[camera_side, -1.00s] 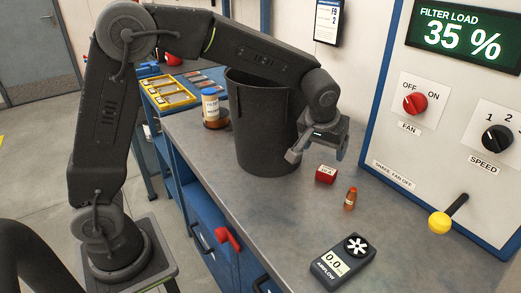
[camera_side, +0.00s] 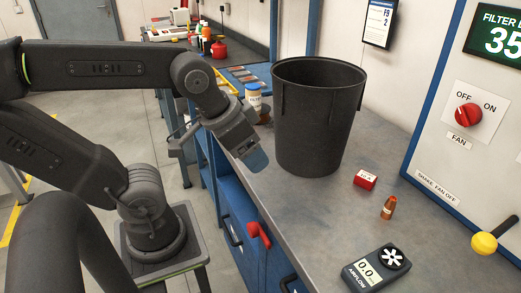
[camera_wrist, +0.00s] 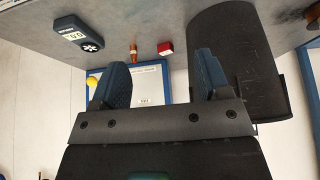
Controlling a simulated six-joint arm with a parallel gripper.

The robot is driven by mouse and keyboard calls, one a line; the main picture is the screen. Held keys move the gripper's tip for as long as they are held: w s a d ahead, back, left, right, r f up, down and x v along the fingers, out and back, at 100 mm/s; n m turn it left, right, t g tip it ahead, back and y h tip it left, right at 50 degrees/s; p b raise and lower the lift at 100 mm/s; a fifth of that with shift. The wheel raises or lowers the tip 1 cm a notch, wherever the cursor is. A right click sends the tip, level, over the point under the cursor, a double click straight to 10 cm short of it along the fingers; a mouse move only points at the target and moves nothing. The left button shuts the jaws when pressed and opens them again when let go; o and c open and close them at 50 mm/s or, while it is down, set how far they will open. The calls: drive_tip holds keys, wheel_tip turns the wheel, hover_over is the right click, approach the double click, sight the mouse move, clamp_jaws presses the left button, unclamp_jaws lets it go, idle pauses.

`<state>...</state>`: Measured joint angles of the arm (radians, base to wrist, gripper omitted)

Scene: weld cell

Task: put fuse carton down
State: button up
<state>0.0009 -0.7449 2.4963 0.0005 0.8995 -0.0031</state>
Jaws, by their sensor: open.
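The fuse carton (camera_side: 365,180) is a small red box with a white label. It sits on the grey bench top, right of the black bin, and shows as a red block in the wrist view (camera_wrist: 165,48). My gripper (camera_side: 253,160) is left of the bin, near the bench's front edge, well apart from the carton. In the wrist view my gripper (camera_wrist: 162,78) has its two blue fingers spread, with nothing held between them.
A tall black bin (camera_side: 318,120) stands between my gripper and the carton. A blue-framed panel with knobs and a yellow-tipped lever (camera_side: 485,243) rises at right.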

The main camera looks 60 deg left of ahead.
idle(0.4)
drive_tip(key=w+r+m+g, duration=0.2)
drive_tip(key=w+r, duration=0.5)
drive_tip(key=w, duration=0.2)
drive_tip(key=m+g+y, duration=0.2)
drive_tip(key=m+g, duration=0.2)
drive_tip(key=m, duration=0.2)
hover_over(367, 176)
drive_tip(key=s+d, duration=0.2)
drive_tip(key=s, duration=0.1)
drive_tip(key=f, duration=0.2)
drive_tip(key=w+d+f+m+g+y, duration=0.1)
drive_tip(key=w+d+f+m, duration=0.15)
drive_tip(key=f, duration=0.25)
drive_tip(key=w+d+f+m+y, duration=0.1)
drive_tip(key=w+f+m, duration=0.2)
drive_tip(key=f, duration=0.2)
drive_tip(key=x, duration=0.8)
drive_tip(key=s+x, duration=0.1)
drive_tip(key=x, duration=0.4)
drive_tip(key=shift+a+r, duration=0.1)
drive_tip(key=shift+a, duration=0.35)
drive_tip(key=shift+w, duration=0.1)
drive_tip(key=c, duration=1.1)
drive_tip(key=shift+r, duration=0.1)
